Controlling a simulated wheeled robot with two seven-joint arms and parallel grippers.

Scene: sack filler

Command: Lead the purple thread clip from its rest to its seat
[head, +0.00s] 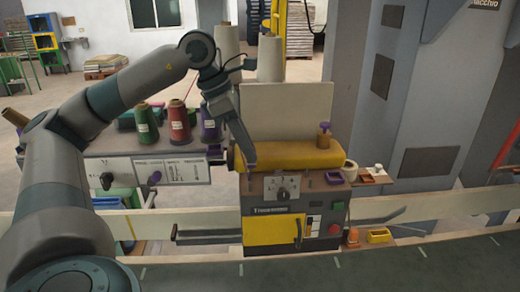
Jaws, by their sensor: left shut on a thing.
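My left gripper (249,164) reaches down to the top front of the sack filler's head (290,155), at the left end of its mustard-yellow cover. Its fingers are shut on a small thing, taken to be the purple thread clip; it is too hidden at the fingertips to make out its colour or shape. A small purple part (154,178) shows on the front of the grey panel (186,170) at the left, and a purple holder (334,177) sits at the machine's right front edge. I cannot tell which seat belongs to the clip. My right gripper is out of view.
Green (146,125), red (179,122) and purple (209,126) thread cones stand on the left shelf. White cones (271,58) rise behind the machine. A brown-topped post (323,135) stands on the yellow cover. A dark belt (330,270) runs along the front.

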